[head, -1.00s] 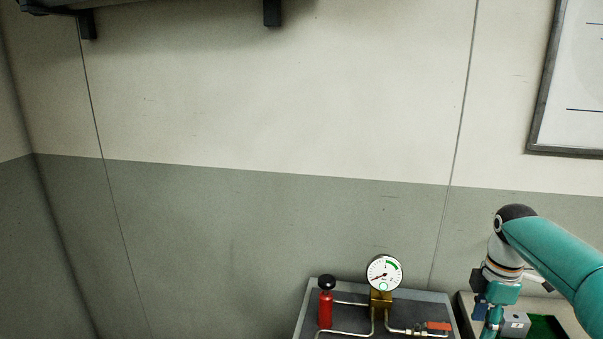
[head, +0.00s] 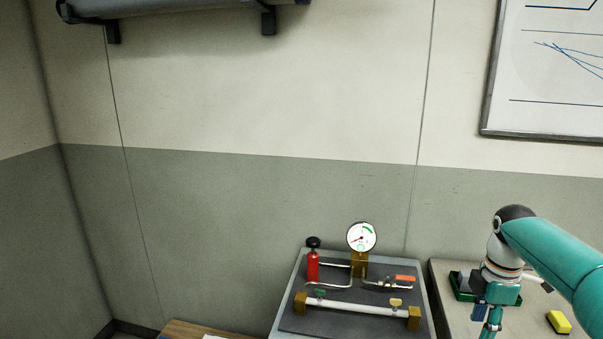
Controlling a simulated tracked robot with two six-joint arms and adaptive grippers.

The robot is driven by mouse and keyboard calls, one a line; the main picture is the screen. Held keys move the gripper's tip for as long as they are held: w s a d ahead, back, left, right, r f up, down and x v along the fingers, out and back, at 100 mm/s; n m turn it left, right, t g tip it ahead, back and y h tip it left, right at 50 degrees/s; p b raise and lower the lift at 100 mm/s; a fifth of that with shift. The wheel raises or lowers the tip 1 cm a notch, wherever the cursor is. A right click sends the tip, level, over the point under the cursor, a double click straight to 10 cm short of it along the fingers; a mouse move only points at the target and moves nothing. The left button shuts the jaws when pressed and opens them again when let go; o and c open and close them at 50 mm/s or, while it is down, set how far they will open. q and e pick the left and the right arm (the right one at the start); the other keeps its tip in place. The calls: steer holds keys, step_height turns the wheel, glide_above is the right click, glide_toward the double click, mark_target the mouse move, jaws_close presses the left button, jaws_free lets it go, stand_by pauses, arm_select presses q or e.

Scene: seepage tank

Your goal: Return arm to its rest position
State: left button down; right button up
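My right arm comes in from the right edge in the head view. Its teal links bend down at a dark joint to a wrist over the bench at the right. The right gripper (head: 490,330) hangs below the wrist at the bottom edge. Its fingertips are cut off or too small to judge, so whether it is open or shut does not show. My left arm and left gripper are outside the view.
A grey test panel (head: 286,318) carries a round gauge (head: 361,237), a red cylinder with black knob (head: 313,265), an orange-handled valve (head: 404,279) and a white tube (head: 357,308). A yellow block (head: 558,322) lies on the right bench (head: 447,322). A framed board (head: 560,65) hangs behind.

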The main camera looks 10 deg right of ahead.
steer(key=s+a+f+n+g+y, duration=0.1)
steer(key=s+a+f+g, duration=0.15)
steer(key=a+f, duration=0.8)
steer(key=s+a+f+g+y, duration=0.15)
steer(key=s+a+f, duration=0.4)
steer(key=f, duration=0.75)
steer(key=s+a+f+m+t+y, duration=0.2)
steer(key=s+a+f+m, duration=1.05)
steer(key=s+a, duration=0.3)
steer(key=w+m+t, duration=0.1)
steer(key=w+m, duration=0.1)
steer(key=w+m+t, duration=0.1)
steer(key=w+m, duration=0.1)
steer(key=shift+w+d+r+m+t+h, duration=0.1)
steer(key=shift+w+d+m+t+h, duration=0.1)
steer(key=shift+m+t+h, duration=0.1)
